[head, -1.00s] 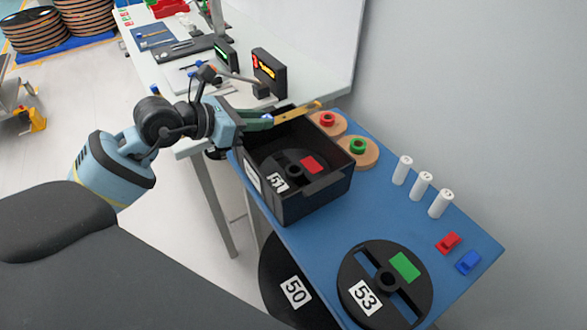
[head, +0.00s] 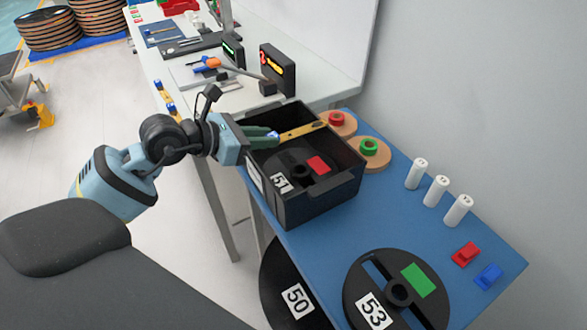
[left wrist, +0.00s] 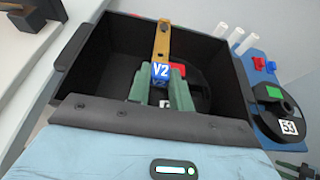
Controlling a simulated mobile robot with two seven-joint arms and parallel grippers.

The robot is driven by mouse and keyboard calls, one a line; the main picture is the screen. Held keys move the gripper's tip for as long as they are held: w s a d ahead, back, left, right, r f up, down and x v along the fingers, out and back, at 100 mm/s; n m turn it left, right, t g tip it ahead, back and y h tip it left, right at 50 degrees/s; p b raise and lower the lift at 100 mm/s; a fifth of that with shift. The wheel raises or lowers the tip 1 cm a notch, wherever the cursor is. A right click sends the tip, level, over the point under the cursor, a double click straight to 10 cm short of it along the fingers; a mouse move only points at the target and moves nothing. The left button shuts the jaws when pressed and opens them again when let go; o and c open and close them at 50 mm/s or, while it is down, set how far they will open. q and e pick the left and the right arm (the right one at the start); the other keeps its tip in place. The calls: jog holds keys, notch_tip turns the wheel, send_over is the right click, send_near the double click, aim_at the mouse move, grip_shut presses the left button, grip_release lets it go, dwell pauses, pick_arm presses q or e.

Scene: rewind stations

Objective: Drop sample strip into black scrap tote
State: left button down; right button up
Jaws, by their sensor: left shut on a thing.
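My left gripper (head: 274,136) is shut on the sample strip (head: 303,131), a narrow yellow-brown strip. In the left wrist view, the strip (left wrist: 162,40) extends ahead from the green fingers (left wrist: 160,90), with a blue block marked V2 at the near end, between them. The black scrap tote (head: 318,205) stands on the blue table top. The gripper and strip are over the tote's open top, towards its back side; how deep they are is hard to tell. The tote also shows in the left wrist view (left wrist: 110,45).
A black reel marked 51 (head: 280,183) with a red label lies in the tote. Behind it are two tan discs with red (head: 337,118) and green (head: 369,146) hubs. White cylinders (head: 436,190), red and blue clips, and reel 53 (head: 398,291) are on the table.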

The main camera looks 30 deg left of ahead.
pick_arm(q)
jog(key=c, duration=1.5)
grip_release()
jog(key=shift+r, duration=0.1)
jog(key=shift+c, duration=0.2)
jog(key=o, duration=0.4)
jog(key=shift+c, duration=0.2)
jog(key=v, duration=0.7)
jog(key=shift+s+b, duration=0.4)
jog(key=shift+a+r, duration=0.1)
